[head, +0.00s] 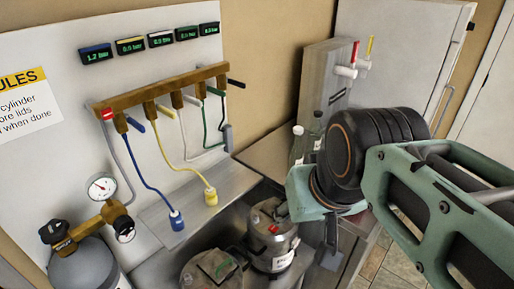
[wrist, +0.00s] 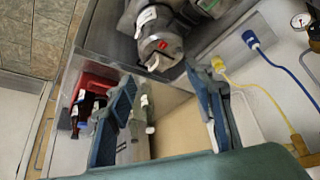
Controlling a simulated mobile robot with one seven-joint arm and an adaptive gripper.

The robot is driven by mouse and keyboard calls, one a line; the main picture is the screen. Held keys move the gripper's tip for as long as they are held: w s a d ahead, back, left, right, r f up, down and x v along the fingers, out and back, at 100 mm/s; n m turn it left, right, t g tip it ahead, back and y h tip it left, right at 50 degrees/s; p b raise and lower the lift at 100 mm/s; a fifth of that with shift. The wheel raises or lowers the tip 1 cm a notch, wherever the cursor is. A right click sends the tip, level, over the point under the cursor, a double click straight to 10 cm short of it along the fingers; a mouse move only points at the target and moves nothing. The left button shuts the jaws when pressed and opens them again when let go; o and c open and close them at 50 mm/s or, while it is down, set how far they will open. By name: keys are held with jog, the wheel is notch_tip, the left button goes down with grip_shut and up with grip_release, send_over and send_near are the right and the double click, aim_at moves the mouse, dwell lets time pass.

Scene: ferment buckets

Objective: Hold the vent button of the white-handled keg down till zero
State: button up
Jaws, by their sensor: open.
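A steel keg (head: 274,250) with a red button on its lid and a white label stands in the sink-like recess below my gripper. The keg also shows in the wrist view (wrist: 160,42), with the red button and a small white piece at its rim. A second keg (head: 208,272) stands at its left, with a green piece on top. I cannot tell for sure which handle is white. My gripper (wrist: 164,80) is open and empty, its fingers apart from the keg. In the head view my arm hides part of the area right of it.
Several small displays (head: 150,41) hang above a wooden manifold (head: 163,88) with coloured valves and hoses. The first reads about 1.2 bar; the others are hard to read. A gas cylinder (head: 88,268) with a gauge stands at left. Bottles in a red crate (wrist: 92,88) are close by.

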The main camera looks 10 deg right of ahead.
grip_shut()
dwell(1.4)
